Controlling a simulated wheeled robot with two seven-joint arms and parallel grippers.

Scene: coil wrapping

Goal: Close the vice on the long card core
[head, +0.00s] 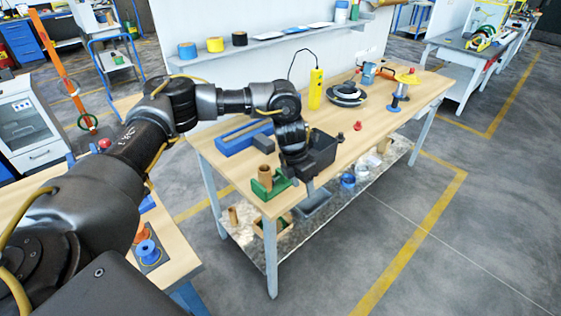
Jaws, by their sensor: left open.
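The green vice (281,184) sits at the near left corner of the wooden workbench. The tan card core (265,173) stands upright at the vice; whether the jaws touch it is too small to tell. My left gripper (298,178) is open and points down just to the right of the core, over or beside the right part of the vice. The gripper partly covers that side of the vice, and its fingertips are hard to make out. My right gripper is out of view.
A black bin (322,153) stands just behind my left gripper, and a blue tray (240,140) lies to the left. The front right of the workbench (376,138) is mostly clear.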

